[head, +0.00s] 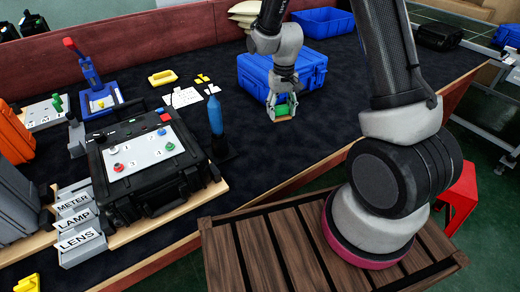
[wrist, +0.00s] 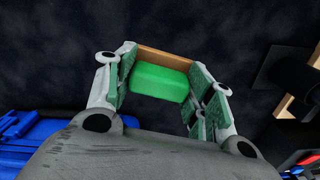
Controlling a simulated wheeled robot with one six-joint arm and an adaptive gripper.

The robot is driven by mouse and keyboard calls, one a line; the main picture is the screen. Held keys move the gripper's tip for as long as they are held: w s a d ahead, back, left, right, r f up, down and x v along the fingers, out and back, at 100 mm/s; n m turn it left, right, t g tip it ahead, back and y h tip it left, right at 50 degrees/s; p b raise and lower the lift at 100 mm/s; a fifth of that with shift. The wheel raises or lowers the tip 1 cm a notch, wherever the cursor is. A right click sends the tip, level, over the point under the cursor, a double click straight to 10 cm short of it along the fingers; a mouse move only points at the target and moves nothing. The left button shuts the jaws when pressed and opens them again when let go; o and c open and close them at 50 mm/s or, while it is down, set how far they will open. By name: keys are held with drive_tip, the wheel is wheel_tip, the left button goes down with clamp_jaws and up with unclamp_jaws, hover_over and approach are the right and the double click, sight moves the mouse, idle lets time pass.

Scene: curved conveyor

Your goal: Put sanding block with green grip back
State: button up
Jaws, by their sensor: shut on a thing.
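The sanding block with green grip (wrist: 158,82) is between the fingers of my gripper (wrist: 160,90) in the wrist view. Its green grip faces the camera and a tan-brown edge (wrist: 168,59) shows beyond it. In the head view the block (head: 283,109) is small and partly hidden by the fingers. My gripper (head: 282,106) is shut on it, over the dark table mat in front of the blue case. I cannot tell the exact gap between block and mat. No marked place for the block can be made out.
A blue case (head: 257,71) stands close behind my gripper. A blue bottle (head: 215,115) on a dark base and a black case with buttons (head: 125,185) stand to the left. Labelled bins (head: 78,240) are front left. The dark mat (head: 300,145) right of the bottle is clear.

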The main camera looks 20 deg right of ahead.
drive_tip(key=s+a+r+n, duration=0.3)
drive_tip(key=s+a, duration=0.3)
drive_tip(key=s, duration=0.2)
hover_over(269, 150)
wheel_tip(269, 150, down, 5)
drive_tip(key=shift+r, duration=0.2)
drive_tip(key=shift+f, duration=2.4)
drive_tip(key=shift+f, duration=0.1)
drive_tip(key=o, duration=1)
drive_tip(key=shift+w, duration=0.1)
